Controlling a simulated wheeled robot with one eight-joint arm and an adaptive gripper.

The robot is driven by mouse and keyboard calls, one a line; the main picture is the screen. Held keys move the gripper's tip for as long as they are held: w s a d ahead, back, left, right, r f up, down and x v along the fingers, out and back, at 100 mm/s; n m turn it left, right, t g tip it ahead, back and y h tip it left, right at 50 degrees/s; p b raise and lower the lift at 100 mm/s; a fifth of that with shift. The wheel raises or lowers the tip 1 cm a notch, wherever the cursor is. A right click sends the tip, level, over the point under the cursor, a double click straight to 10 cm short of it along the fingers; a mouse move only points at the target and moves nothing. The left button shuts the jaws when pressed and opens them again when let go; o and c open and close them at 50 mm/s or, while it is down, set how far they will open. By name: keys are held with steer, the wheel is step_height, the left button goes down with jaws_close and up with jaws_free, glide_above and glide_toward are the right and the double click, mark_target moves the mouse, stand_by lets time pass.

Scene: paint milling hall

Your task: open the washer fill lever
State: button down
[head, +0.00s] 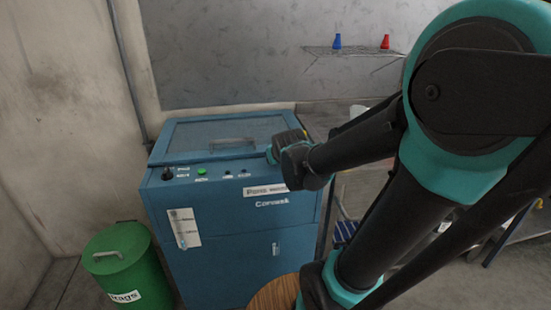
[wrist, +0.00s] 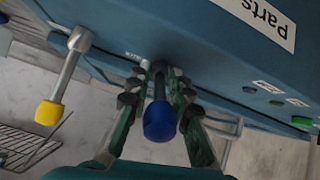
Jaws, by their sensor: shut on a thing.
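The blue parts washer (head: 245,225) stands ahead in the head view, with my arm's end at its right side. In the wrist view, a lever with a blue knob (wrist: 160,124) sticks out from the washer's wall (wrist: 165,22). My gripper (wrist: 164,76) is shut on this lever, one finger on each side of its shaft, with the knob between the fingers. A small label beside it is too blurred to read. A second lever with a metal shaft and yellow knob (wrist: 49,112) is to the left, apart from my gripper. The head view hides both levers and my fingers.
A green bin (head: 118,262) stands left of the washer, and a round wooden top (head: 275,293) is in front. A wall shelf (head: 350,51) holds a blue and a red container. A wire rack (wrist: 25,145) is at lower left in the wrist view.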

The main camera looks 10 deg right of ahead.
stand_by(0.3)
steer(key=c, duration=1.6)
jaws_free()
steer(key=shift+s, duration=0.1)
steer(key=v, duration=1.1)
steer(key=shift+s+r, duration=0.3)
